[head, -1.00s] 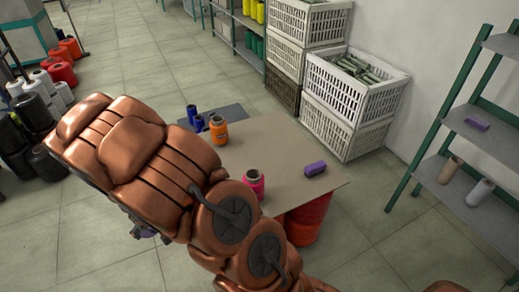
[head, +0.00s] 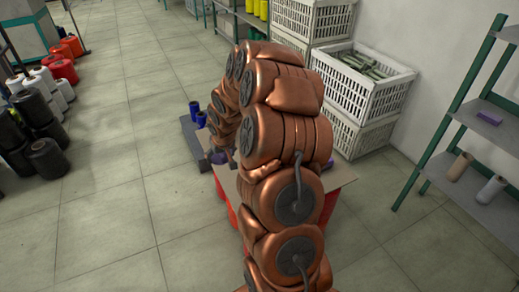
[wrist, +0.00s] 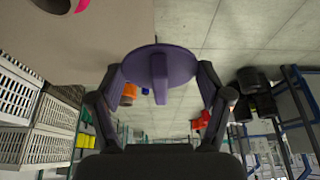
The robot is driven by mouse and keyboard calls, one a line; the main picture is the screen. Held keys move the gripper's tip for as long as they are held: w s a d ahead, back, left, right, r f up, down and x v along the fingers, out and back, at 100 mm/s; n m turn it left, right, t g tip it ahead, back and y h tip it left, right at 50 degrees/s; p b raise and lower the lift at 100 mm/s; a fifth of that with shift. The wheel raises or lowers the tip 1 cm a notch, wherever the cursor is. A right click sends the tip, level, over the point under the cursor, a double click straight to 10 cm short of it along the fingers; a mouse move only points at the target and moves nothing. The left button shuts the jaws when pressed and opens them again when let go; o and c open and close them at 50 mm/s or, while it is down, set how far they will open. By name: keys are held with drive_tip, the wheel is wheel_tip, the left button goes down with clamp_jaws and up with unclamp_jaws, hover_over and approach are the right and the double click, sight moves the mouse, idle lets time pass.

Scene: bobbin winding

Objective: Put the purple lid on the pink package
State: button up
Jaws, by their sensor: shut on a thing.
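In the wrist view my gripper (wrist: 160,78) is shut on the purple lid (wrist: 180,66), a round disc with a raised bar across its middle. One finger sits at each side of the disc. The pink package (wrist: 42,5) shows only partly at the top left edge of the wrist view, on the table (wrist: 105,30), apart from the lid. My gripper (head: 219,156) is small and partly hidden there, at the table's left side.
Blue spools (head: 194,112) stand at the table's far left, and an orange spool (wrist: 128,93) shows past the lid. White crates (head: 360,80) stand behind, a shelf (head: 455,112) at right.

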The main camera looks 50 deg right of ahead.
drive_tip(key=s+d+m+b, duration=0.2)
drive_tip(key=s+d, duration=0.4)
drive_tip(key=d, duration=0.6)
wheel_tip(320, 180, down, 6)
drive_tip(key=d, duration=0.1)
drive_tip(key=shift+s+h+b, duration=0.3)
drive_tip(key=shift+h, duration=0.1)
drive_tip(key=shift+s+a+b, duration=0.1)
drive_tip(key=shift+s+b, duration=0.05)
drive_tip(key=shift+b, duration=0.25)
drive_tip(key=shift+f, duration=0.25)
drive_tip(key=shift+f+b, duration=1.15)
drive_tip(key=shift+f, duration=0.7)
drive_tip(key=o, duration=0.8)
drive_tip(key=shift+c, duration=0.2)
